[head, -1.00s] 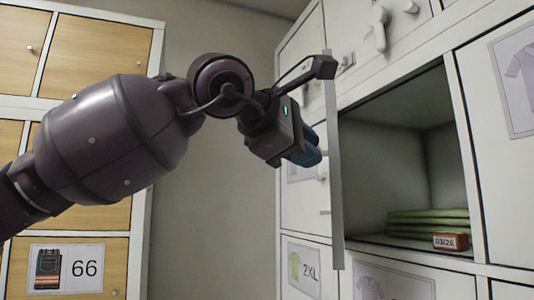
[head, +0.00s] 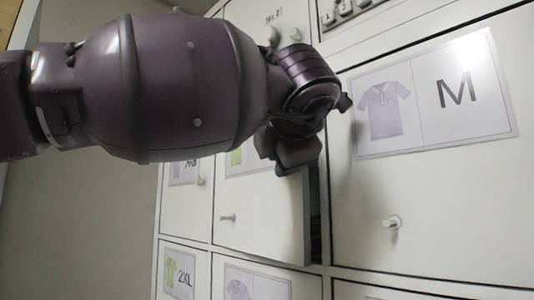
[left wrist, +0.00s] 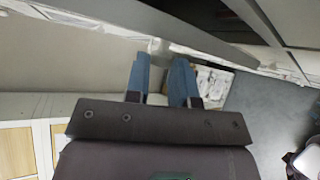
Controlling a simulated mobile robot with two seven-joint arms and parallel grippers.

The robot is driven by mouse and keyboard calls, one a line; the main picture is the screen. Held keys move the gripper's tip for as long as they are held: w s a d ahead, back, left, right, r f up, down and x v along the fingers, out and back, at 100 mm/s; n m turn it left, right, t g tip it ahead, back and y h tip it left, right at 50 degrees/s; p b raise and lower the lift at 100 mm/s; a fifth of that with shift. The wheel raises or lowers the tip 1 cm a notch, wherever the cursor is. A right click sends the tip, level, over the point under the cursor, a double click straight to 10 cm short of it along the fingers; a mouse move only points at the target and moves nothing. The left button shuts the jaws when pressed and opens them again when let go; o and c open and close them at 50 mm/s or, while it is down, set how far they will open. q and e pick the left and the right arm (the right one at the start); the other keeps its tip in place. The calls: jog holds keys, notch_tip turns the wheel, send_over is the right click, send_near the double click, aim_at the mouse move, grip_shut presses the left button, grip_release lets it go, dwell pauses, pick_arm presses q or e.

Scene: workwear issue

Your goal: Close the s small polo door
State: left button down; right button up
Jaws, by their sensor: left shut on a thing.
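The small polo door (head: 265,215) is a white locker door in the head view. It stands slightly ajar, with a dark narrow gap along its right edge. My left gripper (head: 290,160) is at the upper right part of this door, mostly hidden by my arm. In the left wrist view its two blue fingers (left wrist: 162,82) stand a little apart, their tips at a pale door edge. The exact gripped spot is hidden. My right gripper is not in view.
The door marked M (head: 435,200) to the right is shut, with a knob (head: 392,222). Below left is a shut door marked 2XL (head: 180,275). Bare wall (head: 90,220) lies at the left.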

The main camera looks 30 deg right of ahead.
pick_arm(q)
jog(key=shift+d+r, duration=0.1)
jog(key=shift+d, duration=0.15)
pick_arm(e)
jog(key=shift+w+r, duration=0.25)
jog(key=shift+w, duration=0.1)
pick_arm(q)
jog(key=c, duration=1.1)
grip_release()
jog(key=shift+o, duration=0.6)
jog(key=shift+a, duration=0.1)
jog(key=b+v, duration=0.2)
jog(key=v, duration=0.8)
jog(key=shift+s, duration=0.35)
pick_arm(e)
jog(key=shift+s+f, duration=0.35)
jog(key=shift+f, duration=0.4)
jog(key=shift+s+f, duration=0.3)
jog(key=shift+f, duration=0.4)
pick_arm(q)
jog(key=shift+a+r, duration=0.1)
